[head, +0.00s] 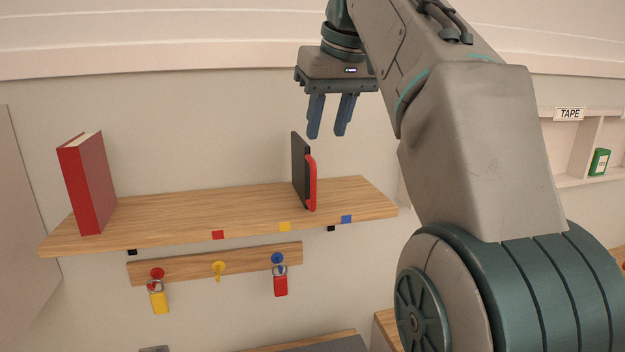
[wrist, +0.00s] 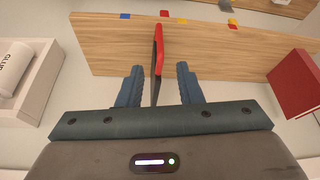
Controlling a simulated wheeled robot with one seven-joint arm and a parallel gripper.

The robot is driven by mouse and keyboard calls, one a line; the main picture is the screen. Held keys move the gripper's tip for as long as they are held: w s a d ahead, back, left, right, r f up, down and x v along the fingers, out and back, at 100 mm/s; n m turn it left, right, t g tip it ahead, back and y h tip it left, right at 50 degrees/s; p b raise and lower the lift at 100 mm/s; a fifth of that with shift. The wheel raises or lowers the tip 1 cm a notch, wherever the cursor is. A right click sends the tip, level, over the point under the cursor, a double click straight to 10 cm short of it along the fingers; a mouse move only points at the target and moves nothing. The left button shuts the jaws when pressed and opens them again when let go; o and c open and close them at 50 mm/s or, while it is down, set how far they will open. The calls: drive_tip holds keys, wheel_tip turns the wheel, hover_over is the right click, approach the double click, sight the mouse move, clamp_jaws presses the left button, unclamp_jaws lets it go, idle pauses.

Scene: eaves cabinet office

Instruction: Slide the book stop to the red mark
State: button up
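The book stop (head: 300,172) is an upright dark plate with a red front edge, standing on the right half of the wooden shelf (head: 200,212). The red mark (head: 218,235) is on the shelf's front edge, left of the stop; the wrist view also shows it (wrist: 233,27), to the right. My gripper (head: 326,136) is open and empty, pointing down above the stop. In the wrist view the stop (wrist: 158,50) lies between the two spread fingertips (wrist: 160,72). I see no contact.
A red book (head: 88,185) stands at the shelf's left end. Yellow (head: 285,227) and blue (head: 346,219) marks are also on the front edge. Below hangs a peg rail (head: 240,262) with padlocks. The shelf between book and stop is clear. Cubbies labelled TAPE (head: 570,114) are at right.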

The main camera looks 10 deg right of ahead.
sight(314, 180)
drive_tip(key=b+x, duration=0.1)
drive_tip(key=x, duration=1.2)
drive_tip(key=shift+f+b, duration=0.2)
drive_tip(key=shift+b, duration=0.15)
clamp_jaws()
